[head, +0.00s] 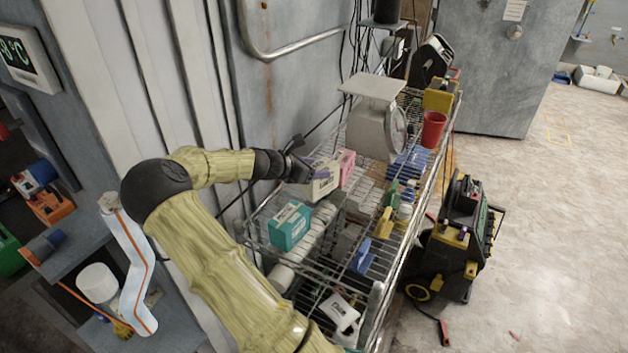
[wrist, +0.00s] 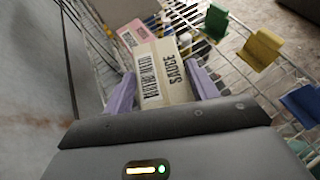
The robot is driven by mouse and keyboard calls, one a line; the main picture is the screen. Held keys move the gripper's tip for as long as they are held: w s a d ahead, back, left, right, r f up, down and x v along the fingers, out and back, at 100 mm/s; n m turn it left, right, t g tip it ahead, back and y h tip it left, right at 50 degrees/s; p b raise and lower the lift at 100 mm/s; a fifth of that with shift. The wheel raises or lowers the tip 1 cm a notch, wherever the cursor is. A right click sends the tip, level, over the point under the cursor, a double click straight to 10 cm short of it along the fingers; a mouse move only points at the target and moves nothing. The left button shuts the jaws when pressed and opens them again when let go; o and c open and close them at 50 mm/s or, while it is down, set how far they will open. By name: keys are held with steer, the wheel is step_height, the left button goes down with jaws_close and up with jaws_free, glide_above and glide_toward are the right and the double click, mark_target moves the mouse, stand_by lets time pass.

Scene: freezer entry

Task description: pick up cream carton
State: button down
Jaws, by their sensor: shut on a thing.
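The cream carton (head: 320,184) is a pale box with dark print on the wire shelf's left side in the head view. In the wrist view the cream carton (wrist: 163,75) shows the word "SAUCE" and stands between two purple finger pads. My gripper (head: 298,160) reaches it from the left and is shut on it, with one finger on each side in the wrist view (wrist: 164,90). Whether the carton touches the shelf or hangs just above it, I cannot tell. The carton's far lower part is hidden.
A pink carton (head: 346,165) stands close behind the held carton, and a teal carton (head: 290,226) is nearer. A scale (head: 375,125) and red cup (head: 433,129) stand farther back on the wire rack (head: 262,240). A wall is close on the left.

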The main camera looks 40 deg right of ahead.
step_height(320, 180, up, 5)
stand_by(0.3)
stand_by(0.5)
